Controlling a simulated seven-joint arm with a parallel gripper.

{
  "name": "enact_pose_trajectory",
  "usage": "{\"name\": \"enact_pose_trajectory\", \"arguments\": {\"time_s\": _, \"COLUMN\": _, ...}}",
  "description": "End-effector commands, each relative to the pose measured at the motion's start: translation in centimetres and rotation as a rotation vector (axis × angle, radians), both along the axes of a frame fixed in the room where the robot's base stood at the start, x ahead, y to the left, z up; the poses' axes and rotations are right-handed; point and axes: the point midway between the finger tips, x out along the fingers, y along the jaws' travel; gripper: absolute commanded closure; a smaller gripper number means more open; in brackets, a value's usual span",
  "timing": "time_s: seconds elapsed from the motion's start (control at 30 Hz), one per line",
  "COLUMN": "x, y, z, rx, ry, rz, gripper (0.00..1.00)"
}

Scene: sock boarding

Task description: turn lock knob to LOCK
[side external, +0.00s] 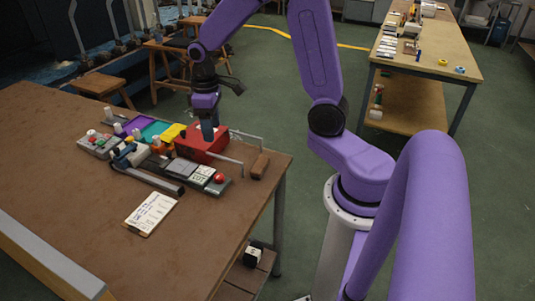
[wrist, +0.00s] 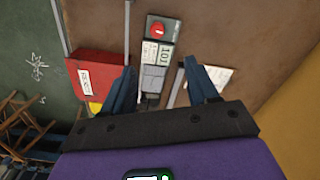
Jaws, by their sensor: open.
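No knob with a readable LOCK mark shows, so I cannot tell for sure which one is the lock knob. A round red knob or button (side external: 219,177) sits at the near right end of the grey panel row; it also shows at the top of the wrist view (wrist: 157,30). Small white knobs or posts (side external: 157,142) stand farther left along the row. My gripper (side external: 208,135) is open and points down above the red box. In the wrist view its two dark blue fingers (wrist: 160,80) are spread apart, with panel plates between them and nothing held.
The red box (wrist: 90,75) stands beside the panels, with yellow, teal and purple trays (side external: 155,130) beyond it. A dark bar (side external: 150,178) runs along the panels' front.

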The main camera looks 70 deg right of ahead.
Motion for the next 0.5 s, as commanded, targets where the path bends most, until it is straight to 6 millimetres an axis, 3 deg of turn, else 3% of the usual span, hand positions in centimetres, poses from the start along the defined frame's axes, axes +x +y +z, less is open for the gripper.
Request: {"name": "enact_pose_trajectory", "arguments": {"time_s": 0.5, "x": -4.5, "y": 4.7, "z": 1.5, "rx": 0.002, "ry": -0.007, "rz": 0.171, "gripper": 0.41}}
